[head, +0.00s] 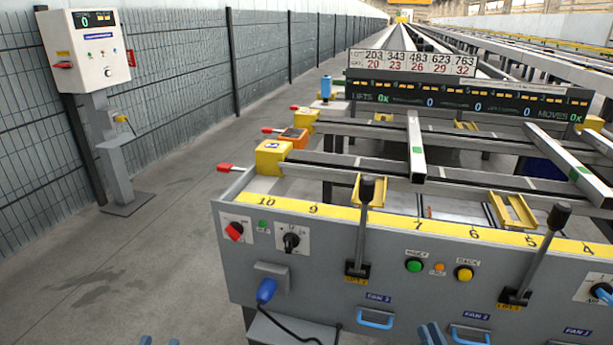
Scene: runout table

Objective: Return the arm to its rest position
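My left gripper (159,341) shows only as two blue fingertips at the bottom edge, left of the control panel (330,262). The tips are apart with bare floor between them, and nothing is seen held. My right gripper (433,334) shows at the bottom edge in front of the panel, between two blue drawer handles. Its two blue fingertips lie close together, with no object visible between them. The rest of both arms is out of the picture.
Two black-knobbed levers (367,190) and (558,216) rise from the panel. A blue plug-like handle (266,290) with a cable hangs on its front. Blue handles (375,319) and (470,335) stick out below. A post-mounted white control box (85,50) stands left; the floor (130,250) there is free.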

